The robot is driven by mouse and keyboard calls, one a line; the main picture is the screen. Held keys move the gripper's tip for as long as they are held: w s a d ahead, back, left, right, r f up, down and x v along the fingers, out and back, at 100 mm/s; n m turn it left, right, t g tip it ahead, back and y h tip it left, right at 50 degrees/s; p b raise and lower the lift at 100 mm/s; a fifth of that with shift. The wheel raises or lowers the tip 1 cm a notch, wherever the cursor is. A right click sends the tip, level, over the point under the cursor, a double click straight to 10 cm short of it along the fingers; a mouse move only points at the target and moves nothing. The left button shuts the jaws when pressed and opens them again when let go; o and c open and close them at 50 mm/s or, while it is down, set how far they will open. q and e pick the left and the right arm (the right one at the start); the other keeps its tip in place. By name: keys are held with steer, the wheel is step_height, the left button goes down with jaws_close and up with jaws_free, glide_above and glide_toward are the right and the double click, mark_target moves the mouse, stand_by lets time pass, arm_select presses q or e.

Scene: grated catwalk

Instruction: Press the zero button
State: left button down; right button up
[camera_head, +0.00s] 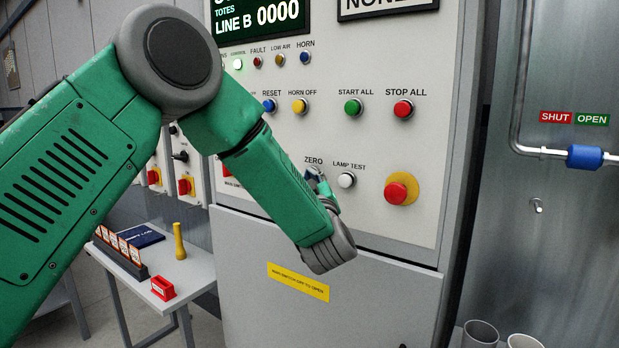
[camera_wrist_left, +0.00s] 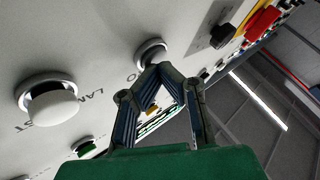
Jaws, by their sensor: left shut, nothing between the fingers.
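The zero button sits under the ZERO label on the grey control panel (camera_head: 355,214). In the head view it is mostly hidden behind my left gripper (camera_head: 315,174). In the left wrist view the zero button (camera_wrist_left: 150,50) shows as a round metal-ringed button just beyond the fingertips. My left gripper (camera_wrist_left: 160,70) is shut and empty, its tips close to the lower edge of that ring. I cannot tell whether they touch it or whether the button is pressed in. My right gripper is in neither view.
The white lamp test button (camera_head: 346,180) is close on the right; it also shows in the wrist view (camera_wrist_left: 54,106). A red mushroom button on a yellow base (camera_head: 400,188) lies further right. Start (camera_head: 352,107) and stop (camera_head: 403,109) buttons are above. A small table (camera_head: 200,272) stands lower left.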

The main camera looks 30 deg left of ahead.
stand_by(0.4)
arm_select(q)
steer(key=shift+s+a+f, duration=0.1)
steer(key=shift+s+a, duration=0.25)
steer(key=shift+s, duration=0.2)
steer(key=shift+s+a+f, duration=0.1)
steer(key=shift+s+a, duration=0.25)
steer(key=shift+s, duration=0.2)
steer(key=s, duration=0.5)
steer(key=shift+a, duration=0.2)
stand_by(0.5)
